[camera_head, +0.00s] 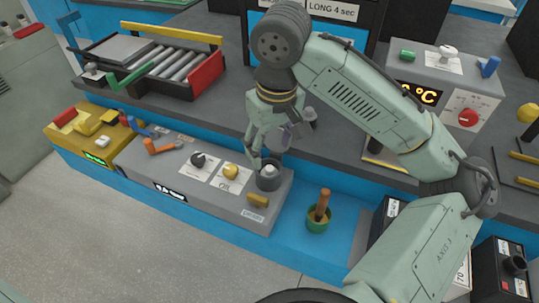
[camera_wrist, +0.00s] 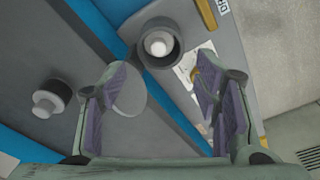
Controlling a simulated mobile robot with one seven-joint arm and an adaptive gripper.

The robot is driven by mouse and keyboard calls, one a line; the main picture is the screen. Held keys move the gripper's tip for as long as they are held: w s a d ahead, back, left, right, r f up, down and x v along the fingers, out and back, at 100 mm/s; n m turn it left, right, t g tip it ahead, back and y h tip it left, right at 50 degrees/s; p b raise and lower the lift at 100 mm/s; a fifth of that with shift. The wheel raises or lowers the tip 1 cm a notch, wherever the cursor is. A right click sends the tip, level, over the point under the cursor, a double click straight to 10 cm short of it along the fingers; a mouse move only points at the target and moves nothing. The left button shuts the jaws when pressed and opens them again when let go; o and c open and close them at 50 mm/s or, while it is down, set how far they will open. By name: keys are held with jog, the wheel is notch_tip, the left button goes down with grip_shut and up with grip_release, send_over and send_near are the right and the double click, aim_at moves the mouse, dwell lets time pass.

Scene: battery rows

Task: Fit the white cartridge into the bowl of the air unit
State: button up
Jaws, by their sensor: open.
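The air unit (camera_head: 215,190) is a long grey box at the front of the bench. Its dark grey round bowl (camera_head: 268,182) stands at its right end and also shows at the top of the wrist view (camera_wrist: 176,62). A white round-topped piece, seemingly the cartridge (camera_head: 269,170), sits inside the bowl's rim and shows again in the wrist view (camera_wrist: 158,43). I cannot tell how deep it sits. My gripper (camera_head: 272,148) is open above and behind the bowl, with nothing visibly held. In the wrist view its purple-padded fingers (camera_wrist: 165,90) are spread below the bowl.
A dark cap with a white part (camera_wrist: 51,98) stands on the grey worktop, behind my gripper in the head view (camera_head: 310,119). A green pot with a brown handle (camera_head: 318,216) stands right of the unit. Black and yellow knobs (camera_head: 231,171) rise left of the bowl.

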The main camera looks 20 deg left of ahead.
notch_tip(320, 180, up, 7)
jog(key=shift+s+d, duration=0.3)
jog(key=shift+s, duration=0.1)
dwell(0.4)
